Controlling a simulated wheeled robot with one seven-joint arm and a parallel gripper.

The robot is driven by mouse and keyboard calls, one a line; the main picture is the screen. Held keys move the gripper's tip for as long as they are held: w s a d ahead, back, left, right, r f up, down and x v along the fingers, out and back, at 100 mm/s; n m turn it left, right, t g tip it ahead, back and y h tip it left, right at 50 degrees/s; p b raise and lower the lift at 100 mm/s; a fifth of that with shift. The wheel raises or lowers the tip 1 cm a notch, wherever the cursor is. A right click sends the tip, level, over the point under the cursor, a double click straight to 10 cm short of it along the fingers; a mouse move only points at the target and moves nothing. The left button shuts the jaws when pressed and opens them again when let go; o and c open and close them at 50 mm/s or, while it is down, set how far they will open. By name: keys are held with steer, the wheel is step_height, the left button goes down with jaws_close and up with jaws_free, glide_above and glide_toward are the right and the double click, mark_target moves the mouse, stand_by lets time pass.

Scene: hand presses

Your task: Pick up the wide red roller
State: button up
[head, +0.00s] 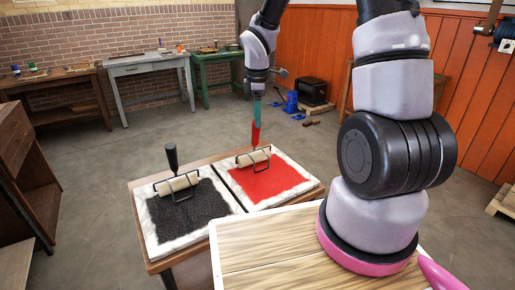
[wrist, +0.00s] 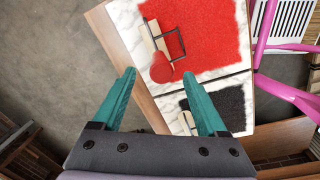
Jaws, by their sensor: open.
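The red roller (head: 255,134) has an upright red handle, a dark wire frame and a pale cylinder. It stands on the red-inked slab (head: 268,181) on the small wooden table. In the wrist view the red roller's handle (wrist: 160,70) is seen end-on, just ahead of the fingertips. My gripper (head: 257,104) points down above the handle, its teal fingers close to the handle's top. In the wrist view my gripper (wrist: 164,82) is open with nothing between its fingers. Whether a finger touches the handle cannot be told.
A black-handled roller (head: 172,158) stands on the black-inked slab (head: 190,212) to the left. A pale wooden tabletop (head: 255,250) lies in front. Workbenches (head: 150,68) line the back wall, with open floor between.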

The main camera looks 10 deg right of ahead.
mark_target(255, 132)
step_height(255, 132, down, 5)
steer(key=shift+w+f, duration=0.1)
steer(key=shift+w, duration=0.05)
steer(key=shift+c, duration=0.2)
